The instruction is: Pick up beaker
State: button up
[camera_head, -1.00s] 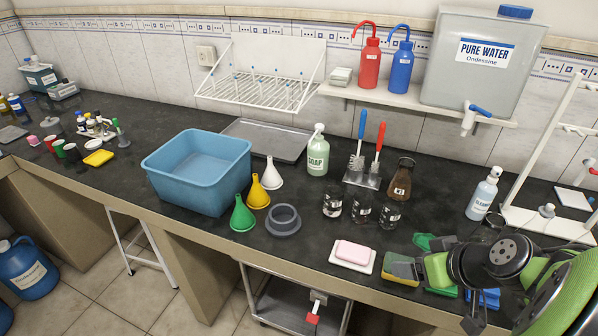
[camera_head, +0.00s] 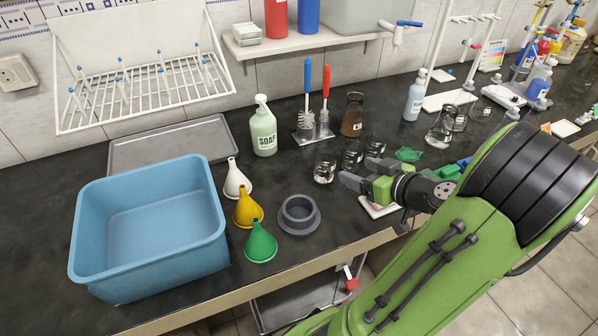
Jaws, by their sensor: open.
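Several small glass beakers with dark contents or markings stand in a row on the black bench, right of the grey ring. The leftmost beaker (camera_head: 324,168) is in clear view. A middle beaker (camera_head: 352,155) and a right beaker (camera_head: 375,146) stand behind my gripper. More glassware (camera_head: 440,132) stands farther right, near the white stand; I cannot tell its exact kind. My gripper (camera_head: 362,172) is open and empty. Its fingers point left, just in front of the beakers in the picture. I cannot tell whether it touches any.
A blue basin (camera_head: 150,225) fills the left of the bench. Green (camera_head: 260,242), yellow and white funnels and a grey ring (camera_head: 299,214) lie beside it. A soap bottle (camera_head: 263,130), brushes (camera_head: 307,110) and a brown flask (camera_head: 352,115) stand behind the beakers. A pink soap dish (camera_head: 378,208) lies below my gripper.

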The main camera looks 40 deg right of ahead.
aim_at(319, 155)
jog(key=b+x, duration=0.2)
jog(key=x, duration=1.3)
jog(key=shift+w+d+f, duration=0.2)
jog(key=shift+w, duration=0.1)
jog(key=shift+s, duration=0.1)
jog(key=c, duration=0.8)
